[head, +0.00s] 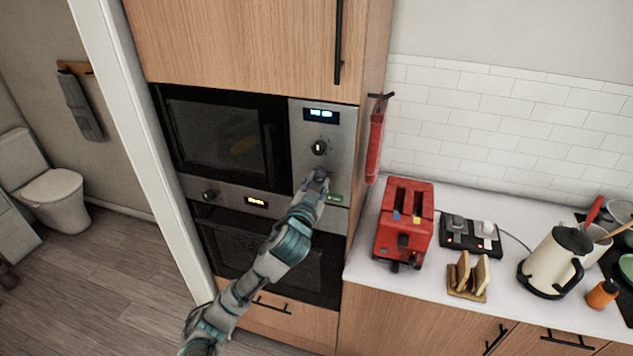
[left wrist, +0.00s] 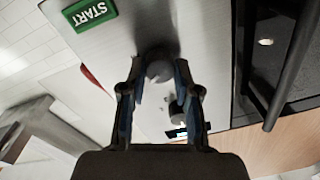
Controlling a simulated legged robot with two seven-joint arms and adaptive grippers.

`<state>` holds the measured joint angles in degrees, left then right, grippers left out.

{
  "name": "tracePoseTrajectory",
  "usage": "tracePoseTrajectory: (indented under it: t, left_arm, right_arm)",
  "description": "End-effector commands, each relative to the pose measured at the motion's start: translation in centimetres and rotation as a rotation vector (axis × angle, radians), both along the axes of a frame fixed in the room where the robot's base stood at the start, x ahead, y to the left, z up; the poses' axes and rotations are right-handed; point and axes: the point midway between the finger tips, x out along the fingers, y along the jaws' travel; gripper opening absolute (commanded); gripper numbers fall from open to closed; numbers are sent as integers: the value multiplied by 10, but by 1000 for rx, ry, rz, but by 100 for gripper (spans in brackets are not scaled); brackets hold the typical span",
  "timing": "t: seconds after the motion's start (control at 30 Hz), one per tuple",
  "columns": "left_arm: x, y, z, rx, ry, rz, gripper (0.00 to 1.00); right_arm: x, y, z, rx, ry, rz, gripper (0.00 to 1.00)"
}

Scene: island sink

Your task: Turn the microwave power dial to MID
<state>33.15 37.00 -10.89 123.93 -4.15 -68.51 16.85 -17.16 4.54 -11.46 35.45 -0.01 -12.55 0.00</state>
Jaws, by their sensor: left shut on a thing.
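The microwave (head: 222,137) is built into a wooden cabinet. Its steel panel has a lit display (head: 321,114), an upper dial (head: 319,147) and a green START button (head: 334,198). My left gripper (head: 316,178) is at the panel below the upper dial and hides the lower dial in the head view. In the left wrist view the lower dial (left wrist: 159,70) sits between the fingertips of my left gripper (left wrist: 159,76), which is shut on it. The upper dial (left wrist: 177,112) shows beyond. Dial markings are too small to read. My right gripper is out of view.
An oven (head: 270,250) with its own knob (head: 209,195) is below the microwave. A red toaster (head: 404,222), a toast rack (head: 467,278) and a kettle (head: 553,262) stand on the counter at right. A red item (head: 375,140) hangs on the cabinet side.

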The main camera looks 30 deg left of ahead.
Motion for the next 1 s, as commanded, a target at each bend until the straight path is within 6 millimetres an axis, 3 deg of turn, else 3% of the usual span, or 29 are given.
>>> tracePoseTrajectory:
  t: [0.03, 0.07, 0.13, 0.17, 0.5, 0.8, 1.0]
  left_arm:
    - [1, 0, -4, -2, 7, 0, 0]
    - [1, 0, -4, -2, 8, -1, 36]
    - [1, 0, -3, -2, 7, -2, 54]
    - [1, -1, -3, -2, 7, -2, 57]
    - [-5, -2, -1, -2, 1, -2, 57]
    - [-50, -14, -5, -2, 5, -3, 57]
    - [-68, -18, -6, -4, 5, -2, 57]
  right_arm:
    - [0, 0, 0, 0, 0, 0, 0]
    - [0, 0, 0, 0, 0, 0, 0]
    - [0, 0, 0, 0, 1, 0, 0]
    - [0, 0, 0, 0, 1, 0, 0]
    - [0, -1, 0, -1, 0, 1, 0]
    - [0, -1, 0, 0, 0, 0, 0]
    - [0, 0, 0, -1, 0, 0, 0]
